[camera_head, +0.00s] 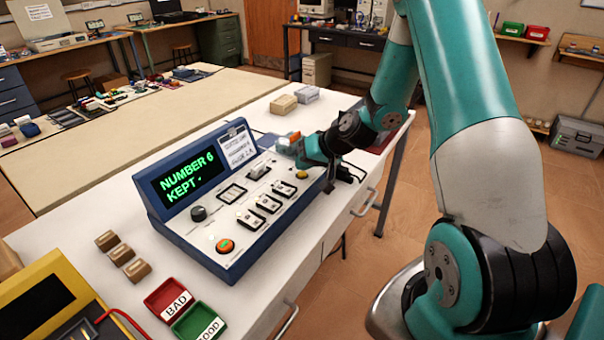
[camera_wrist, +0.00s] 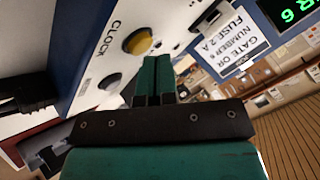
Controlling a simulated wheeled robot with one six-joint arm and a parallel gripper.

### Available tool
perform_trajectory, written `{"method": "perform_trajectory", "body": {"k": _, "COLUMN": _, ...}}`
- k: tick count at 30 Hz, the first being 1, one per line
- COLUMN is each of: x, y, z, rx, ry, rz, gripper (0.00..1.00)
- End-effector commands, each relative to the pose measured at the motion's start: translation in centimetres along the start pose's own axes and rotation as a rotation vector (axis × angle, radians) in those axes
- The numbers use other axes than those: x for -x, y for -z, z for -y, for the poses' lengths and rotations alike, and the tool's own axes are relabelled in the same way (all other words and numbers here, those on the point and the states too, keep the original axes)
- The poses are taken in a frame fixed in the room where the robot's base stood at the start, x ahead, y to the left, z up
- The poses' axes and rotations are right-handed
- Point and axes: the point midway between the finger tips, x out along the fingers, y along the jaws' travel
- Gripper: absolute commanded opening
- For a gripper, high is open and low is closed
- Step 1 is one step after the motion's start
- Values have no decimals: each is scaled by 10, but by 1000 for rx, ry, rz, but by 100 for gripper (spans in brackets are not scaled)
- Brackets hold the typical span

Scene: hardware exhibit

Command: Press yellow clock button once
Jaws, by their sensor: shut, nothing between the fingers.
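The yellow clock button (camera_wrist: 138,41) is a round dome on the console's pale panel, beside the printed word CLOCK in the wrist view. In the head view the yellow button (camera_head: 302,174) shows near the right end of the blue console (camera_head: 190,240), just below my gripper. My gripper (camera_wrist: 155,60) is shut and empty, its teal fingertips close to the button in the picture, to its right. I cannot tell whether they touch it. The console's screen (camera_head: 188,177) reads "NUMBER 6 KEPT" in green.
A red BAD tray (camera_head: 166,296) and a green GOOD tray (camera_head: 198,322) sit in front. Small tan blocks (camera_head: 122,255) lie at left. A yellow instrument (camera_head: 50,285) stands at lower left.

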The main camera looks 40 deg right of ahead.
Motion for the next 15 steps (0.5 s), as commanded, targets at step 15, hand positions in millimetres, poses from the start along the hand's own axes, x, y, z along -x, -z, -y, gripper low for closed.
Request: {"method": "perform_trajectory", "body": {"k": 15, "x": -5, "y": -4, "z": -4, "rx": 0, "ry": 0, "rz": 0, "gripper": 0}}
